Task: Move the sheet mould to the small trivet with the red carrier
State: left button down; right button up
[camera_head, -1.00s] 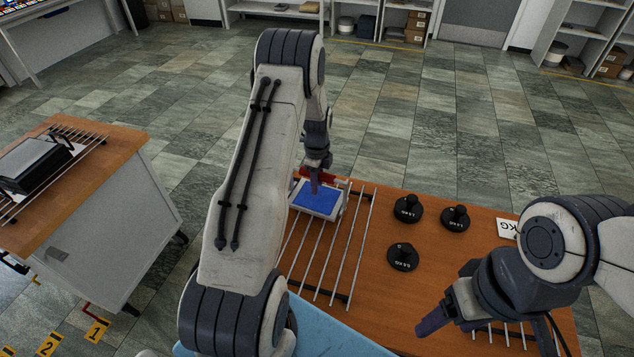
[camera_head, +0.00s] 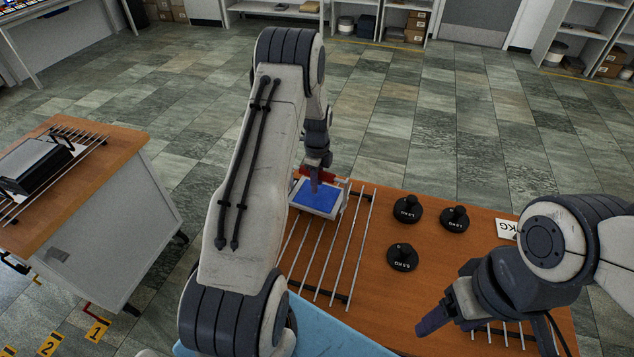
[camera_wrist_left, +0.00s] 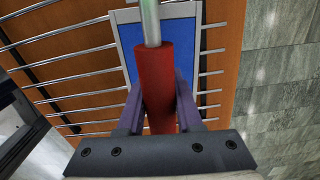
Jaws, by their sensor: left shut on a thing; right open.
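The sheet mould (camera_head: 319,198), a pale tray with a blue face, is at the far end of a long wire rack (camera_head: 352,250) on the wooden table; it also shows in the left wrist view (camera_wrist_left: 128,52). My left gripper (camera_head: 316,186) is over it, and its purple fingers are shut on the red handle of the carrier (camera_wrist_left: 154,85). A metal rod runs from this handle over the blue face. Whether the mould touches the bars is unclear. My right gripper (camera_head: 432,325) is open and empty at the front right. The small trivet (camera_head: 497,338) shows partly behind it.
Several black weights, one of them in front (camera_head: 402,257), stand between the rack and my right arm. A white KG card (camera_head: 507,228) lies at the right edge. A separate cart (camera_head: 100,200) at left bears a rack and a black-and-grey box (camera_head: 35,165).

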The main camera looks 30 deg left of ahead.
pick_arm(q)
jog(key=shift+w+r+p, duration=0.1)
jog(key=shift+r+p, duration=1.05)
jog(key=shift+r, duration=0.8)
